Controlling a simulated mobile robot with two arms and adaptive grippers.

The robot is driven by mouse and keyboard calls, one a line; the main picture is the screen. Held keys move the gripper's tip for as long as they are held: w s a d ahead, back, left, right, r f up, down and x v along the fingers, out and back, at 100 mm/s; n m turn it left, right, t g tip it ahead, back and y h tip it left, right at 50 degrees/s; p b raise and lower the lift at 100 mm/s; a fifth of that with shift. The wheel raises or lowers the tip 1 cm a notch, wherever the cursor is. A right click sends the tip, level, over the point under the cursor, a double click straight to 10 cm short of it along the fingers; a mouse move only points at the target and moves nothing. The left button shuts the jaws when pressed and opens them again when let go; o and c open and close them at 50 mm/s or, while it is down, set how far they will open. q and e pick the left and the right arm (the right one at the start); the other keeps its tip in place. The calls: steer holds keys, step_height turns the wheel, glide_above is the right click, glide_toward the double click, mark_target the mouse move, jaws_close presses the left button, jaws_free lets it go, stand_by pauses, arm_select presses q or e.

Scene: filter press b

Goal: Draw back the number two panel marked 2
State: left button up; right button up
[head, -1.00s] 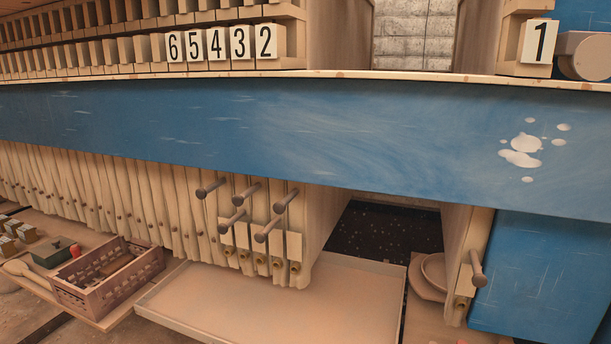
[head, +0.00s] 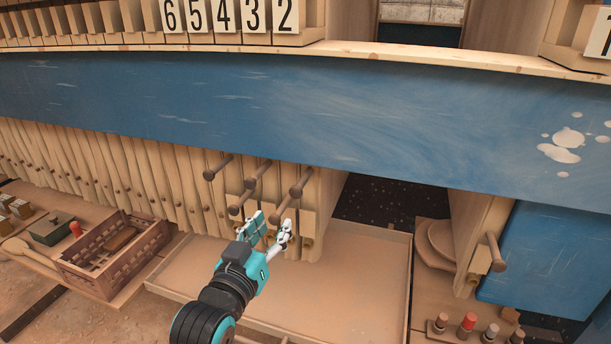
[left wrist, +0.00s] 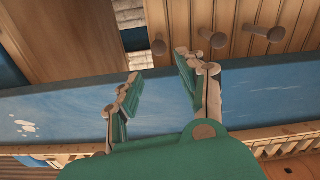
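The tag marked 2 (head: 285,15) stands at the right end of the row 6 5 4 3 2, above the blue beam. Below the beam, the end panel (head: 331,205) of the stack borders the open gap; it appears to be the one under tag 2. Several dark peg handles stick out of the stack's front, such as the right-hand upper peg (head: 300,181). My left gripper (head: 268,228) is open and empty, just below and in front of the pegs, partly covering the lower ones. In the left wrist view the spread fingers (left wrist: 163,84) show near a peg (left wrist: 158,47). My right gripper is out of view.
The blue beam (head: 230,105) runs across above the handles. A shallow tray (head: 340,325) lies below the stack. A crate (head: 112,262) stands at left. Another panel with a peg (head: 496,252) stands right of the gap. Several small pegs stand at lower right.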

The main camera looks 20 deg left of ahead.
mark_target(302, 179)
arm_select(q)
steer(key=w+p, duration=0.1)
steer(key=w, duration=0.4)
steer(key=w+p, duration=0.1)
steer(key=w, duration=0.4)
steer(key=w+p, duration=0.1)
steer(key=w, duration=0.4)
steer(key=shift+w+d+p, duration=0.3)
steer(key=shift+w+d, duration=0.05)
steer(key=shift+d, duration=0.05)
steer(key=shift+w, duration=0.75)
steer(key=shift+c, duration=0.4)
steer(key=c, duration=0.7)
jaws_close()
